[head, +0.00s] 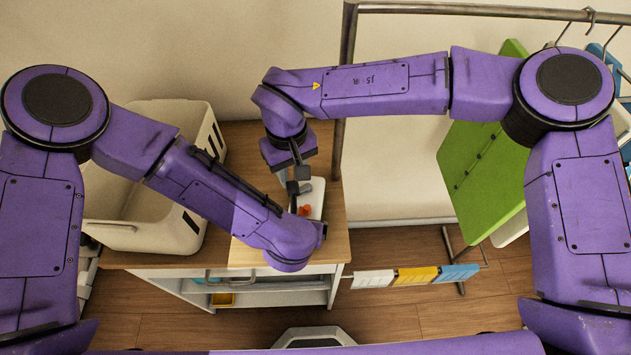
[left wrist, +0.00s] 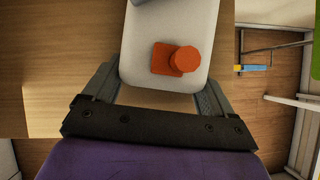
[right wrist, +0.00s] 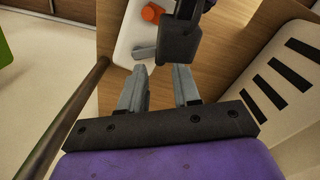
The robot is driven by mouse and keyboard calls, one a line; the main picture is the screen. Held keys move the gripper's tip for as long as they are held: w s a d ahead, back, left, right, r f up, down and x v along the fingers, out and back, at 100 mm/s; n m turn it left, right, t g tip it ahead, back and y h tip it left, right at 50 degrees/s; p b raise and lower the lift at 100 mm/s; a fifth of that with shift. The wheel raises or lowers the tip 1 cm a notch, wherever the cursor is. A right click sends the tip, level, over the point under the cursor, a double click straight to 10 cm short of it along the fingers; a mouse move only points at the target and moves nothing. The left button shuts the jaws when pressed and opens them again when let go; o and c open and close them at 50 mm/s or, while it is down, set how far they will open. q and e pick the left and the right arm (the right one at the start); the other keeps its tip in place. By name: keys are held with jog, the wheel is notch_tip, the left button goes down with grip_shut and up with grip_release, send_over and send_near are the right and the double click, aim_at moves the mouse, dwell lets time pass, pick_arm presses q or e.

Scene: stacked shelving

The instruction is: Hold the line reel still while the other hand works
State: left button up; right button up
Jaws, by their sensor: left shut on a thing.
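The line reel shows as a white rounded plate (head: 317,193) with an orange block and round knob (head: 304,210) on it, lying on the wooden top. In the left wrist view my left gripper (left wrist: 160,82) has a finger at each side of the plate's near end (left wrist: 205,30) and is shut on it; the head view hides these fingers behind my left wrist. My right gripper (head: 297,180) is above the plate's far part. In the right wrist view (right wrist: 158,82) its fingers are apart with nothing between them, near a grey lever (right wrist: 145,52) on the plate.
A dark block (right wrist: 180,42) on a stalk is close ahead of the right fingers; I cannot tell what it belongs to. A cream bin (head: 150,235) stands left on the wooden top (head: 235,140). A metal post (head: 342,120) rises at the right. Coloured cloths (head: 415,275) hang lower right.

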notch_tip(320, 180, up, 2)
jog(key=shift+r, duration=0.1)
jog(key=shift+c, duration=0.4)
